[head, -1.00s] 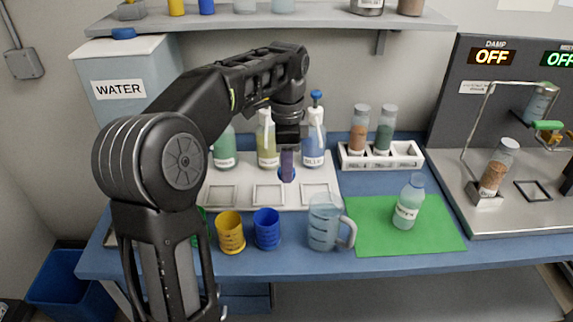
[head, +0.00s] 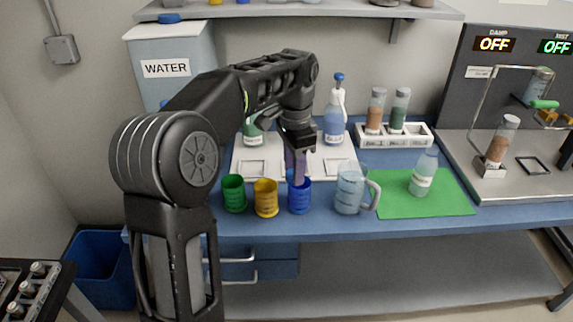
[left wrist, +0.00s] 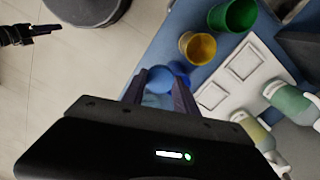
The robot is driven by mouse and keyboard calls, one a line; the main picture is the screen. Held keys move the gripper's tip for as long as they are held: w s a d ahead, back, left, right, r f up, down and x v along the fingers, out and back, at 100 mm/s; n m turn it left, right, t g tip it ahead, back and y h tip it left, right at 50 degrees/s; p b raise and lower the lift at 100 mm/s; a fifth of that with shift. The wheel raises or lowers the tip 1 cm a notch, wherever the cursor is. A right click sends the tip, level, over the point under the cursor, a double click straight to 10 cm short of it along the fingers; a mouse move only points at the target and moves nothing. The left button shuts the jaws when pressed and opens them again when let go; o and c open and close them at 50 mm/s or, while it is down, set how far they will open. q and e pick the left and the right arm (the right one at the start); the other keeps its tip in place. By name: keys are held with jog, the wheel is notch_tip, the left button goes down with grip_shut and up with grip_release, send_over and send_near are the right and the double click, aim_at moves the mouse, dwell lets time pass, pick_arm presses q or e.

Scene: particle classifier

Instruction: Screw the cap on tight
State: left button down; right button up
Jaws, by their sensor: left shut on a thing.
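My left gripper (head: 297,165) points down just above and behind the blue cup (head: 300,198). It is shut on a small blue thing (head: 291,175) at its fingertips, mostly hidden by the fingers; I cannot tell whether it is a cap. In the left wrist view the fingers (left wrist: 160,92) frame blue round shapes, which I cannot fully separate from the cup. A clear bottle with a pale blue top (head: 424,172) stands upright on the green mat (head: 452,204), apart from the gripper. My right gripper (left wrist: 42,31) seems to show over the floor in the left wrist view, its jaw state unclear.
Green (head: 234,194) and yellow (head: 265,198) cups stand left of the blue cup. A clear jug (head: 350,188) stands right of it. Behind are a white tray (head: 330,162), pump bottles and a vial rack (head: 419,136).

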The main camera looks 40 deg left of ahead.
pick_arm(q)
jog(key=w+d+f+n, duration=0.2)
jog(key=d+f+n, duration=0.4)
jog(key=d+f, duration=0.6)
jog(key=d, duration=0.4)
